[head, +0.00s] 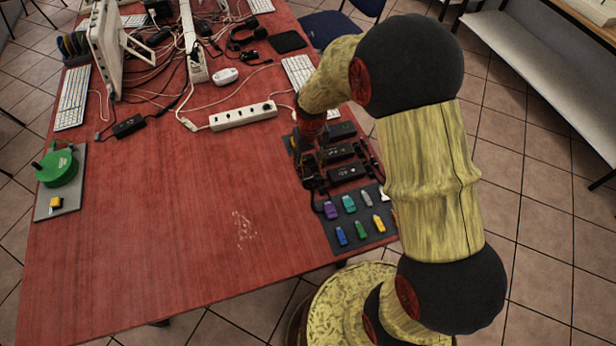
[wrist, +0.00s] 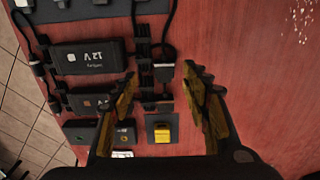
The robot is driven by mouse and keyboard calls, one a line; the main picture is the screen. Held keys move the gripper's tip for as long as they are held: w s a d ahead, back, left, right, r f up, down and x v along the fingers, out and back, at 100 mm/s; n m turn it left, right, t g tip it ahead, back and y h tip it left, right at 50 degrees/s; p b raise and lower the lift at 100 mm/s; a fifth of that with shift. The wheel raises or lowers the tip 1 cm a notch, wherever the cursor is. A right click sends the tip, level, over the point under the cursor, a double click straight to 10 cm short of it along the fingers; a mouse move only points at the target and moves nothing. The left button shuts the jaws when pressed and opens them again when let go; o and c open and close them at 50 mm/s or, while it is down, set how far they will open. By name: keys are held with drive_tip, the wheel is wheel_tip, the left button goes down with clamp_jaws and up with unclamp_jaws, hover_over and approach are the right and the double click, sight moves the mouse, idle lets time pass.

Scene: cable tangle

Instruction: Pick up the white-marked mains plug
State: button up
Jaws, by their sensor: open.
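My gripper (wrist: 160,76) is open, its two worn yellow-black fingers on either side of a group of black cables and plugs. A black plug-like piece (wrist: 163,72) lies between the fingertips, with nothing visibly gripped. In the head view my gripper (head: 311,178) is low over the table beside the black adapters (head: 347,172), hiding some of the cables.
A dark mat (head: 338,238) with several coloured sticks lies in front of the adapters. A white power strip (head: 243,115) lies behind and left. A yellow block (wrist: 162,133) sits on a grey pad near the fingers. The red table's (head: 160,210) middle is clear.

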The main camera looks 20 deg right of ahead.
sight(308, 178)
drive_tip(key=f+b, duration=0.1)
drive_tip(key=f, duration=0.3)
drive_tip(key=f+b, duration=0.1)
drive_tip(key=f, duration=0.2)
drive_tip(key=shift+a+b, duration=0.35)
drive_tip(key=shift+c, duration=0.5)
clamp_jaws()
